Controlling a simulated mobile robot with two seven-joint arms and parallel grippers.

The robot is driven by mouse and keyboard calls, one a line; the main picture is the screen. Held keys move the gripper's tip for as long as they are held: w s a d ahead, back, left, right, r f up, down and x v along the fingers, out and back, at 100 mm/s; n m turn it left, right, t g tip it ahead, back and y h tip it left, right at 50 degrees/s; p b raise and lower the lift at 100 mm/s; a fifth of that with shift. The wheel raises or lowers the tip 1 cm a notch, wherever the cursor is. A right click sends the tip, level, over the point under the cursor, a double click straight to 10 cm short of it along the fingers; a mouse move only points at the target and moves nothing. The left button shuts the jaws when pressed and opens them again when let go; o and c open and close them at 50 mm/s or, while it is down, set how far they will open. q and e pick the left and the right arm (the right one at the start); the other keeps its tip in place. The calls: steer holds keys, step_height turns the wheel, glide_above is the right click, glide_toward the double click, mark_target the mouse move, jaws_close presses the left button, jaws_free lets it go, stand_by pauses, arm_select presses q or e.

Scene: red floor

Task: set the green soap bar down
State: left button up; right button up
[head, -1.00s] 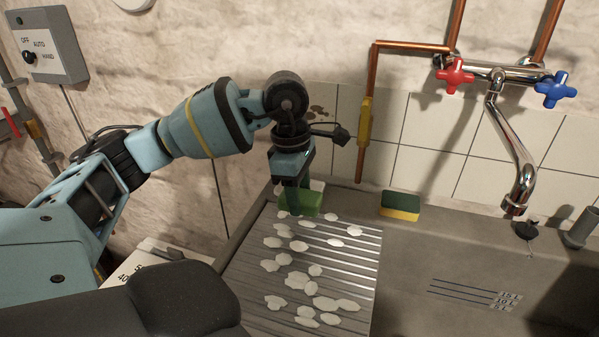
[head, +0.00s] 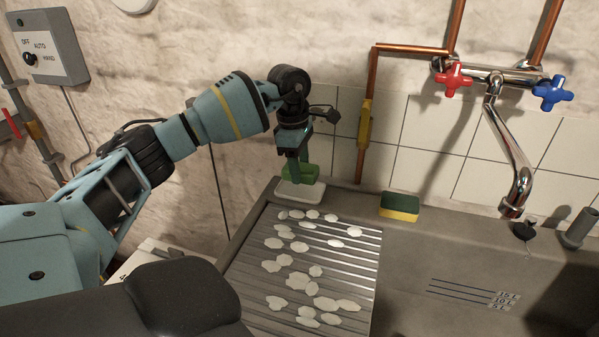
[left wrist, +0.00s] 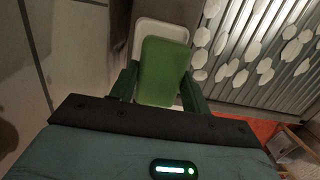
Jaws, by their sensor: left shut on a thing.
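The green soap bar (head: 299,173) is between the fingers of my left gripper (head: 294,168), which is shut on it. In the head view it is over a white soap dish (head: 299,190) at the back left corner of the sink unit. In the left wrist view the green soap bar (left wrist: 162,70) lies between both fingers, and the white soap dish (left wrist: 160,27) shows beyond and around it. I cannot tell whether the bar touches the dish. My right gripper is not in view.
A ridged drainboard (head: 330,270) with several pale flakes lies in front of the dish. A green and yellow sponge (head: 400,207) sits on the back ledge to the right. A copper pipe (head: 366,125) and a tap (head: 515,150) stand behind.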

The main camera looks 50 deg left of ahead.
arm_select(q)
steer(key=shift+w+a+f, duration=0.1)
steer(key=shift+w+a, duration=0.05)
steer(key=shift+a, duration=0.05)
steer(key=shift+f, duration=1.65)
steer(key=shift+f, duration=0.1)
steer(key=o, duration=1.1)
steer(key=r, duration=0.8)
steer(key=a+r, duration=0.1)
steer(key=r, duration=0.3)
steer(key=shift+s+a+r+p, duration=0.1)
steer(key=shift+s+p, duration=0.25)
